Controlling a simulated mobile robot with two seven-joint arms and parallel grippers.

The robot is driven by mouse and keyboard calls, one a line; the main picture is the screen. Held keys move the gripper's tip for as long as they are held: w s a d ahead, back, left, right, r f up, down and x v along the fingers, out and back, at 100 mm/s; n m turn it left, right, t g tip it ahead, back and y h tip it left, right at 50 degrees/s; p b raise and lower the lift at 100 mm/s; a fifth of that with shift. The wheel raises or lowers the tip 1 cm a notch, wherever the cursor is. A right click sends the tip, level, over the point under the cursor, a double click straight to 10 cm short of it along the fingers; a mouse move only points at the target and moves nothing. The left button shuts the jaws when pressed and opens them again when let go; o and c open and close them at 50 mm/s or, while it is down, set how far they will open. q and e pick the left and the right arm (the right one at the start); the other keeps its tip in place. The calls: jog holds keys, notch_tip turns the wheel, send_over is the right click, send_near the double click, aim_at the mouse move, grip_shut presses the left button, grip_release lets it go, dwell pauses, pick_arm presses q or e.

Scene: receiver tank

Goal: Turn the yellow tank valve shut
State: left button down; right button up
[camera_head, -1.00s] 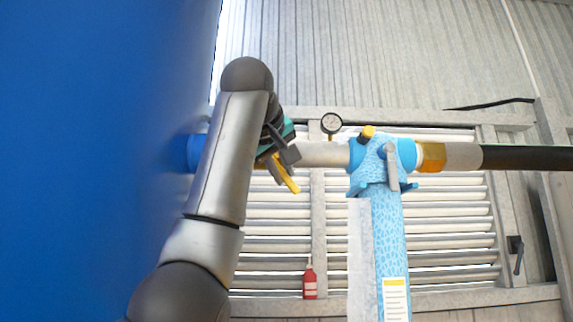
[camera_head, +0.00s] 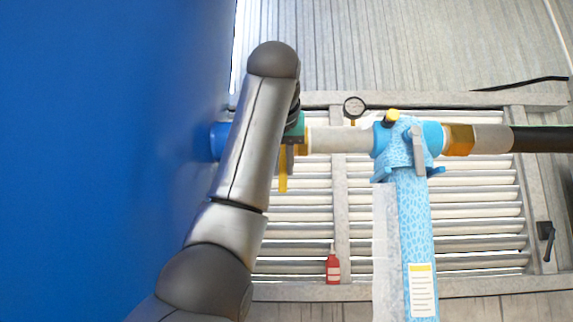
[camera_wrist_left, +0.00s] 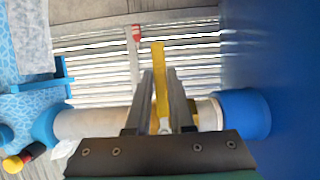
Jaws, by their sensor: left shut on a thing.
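The yellow valve handle (camera_head: 283,178) points straight down, across the pale horizontal pipe (camera_head: 340,139) that runs from the blue tank (camera_head: 100,130). In the left wrist view the yellow lever (camera_wrist_left: 159,80) stands between the two grey fingers of my left gripper (camera_wrist_left: 160,75), which is shut on it. In the head view my left gripper (camera_head: 289,157) is at the top of the handle, and my left arm hides most of the valve body. My right gripper is in neither view now.
To the right of the valve stands a light-blue patterned post (camera_head: 413,230) with a fitting and grey lever. A round gauge (camera_head: 354,107) sits above the pipe. A red bottle (camera_head: 333,268) and a slatted grey frame are behind.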

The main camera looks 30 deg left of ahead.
pick_arm(q)
jog(key=shift+a, duration=0.1)
dwell(0.4)
jog(key=c, duration=0.8)
grip_release()
jog(key=shift+s, duration=0.15)
jog(key=shift+b+v, duration=2.7)
jog(key=shift+v, duration=4.9)
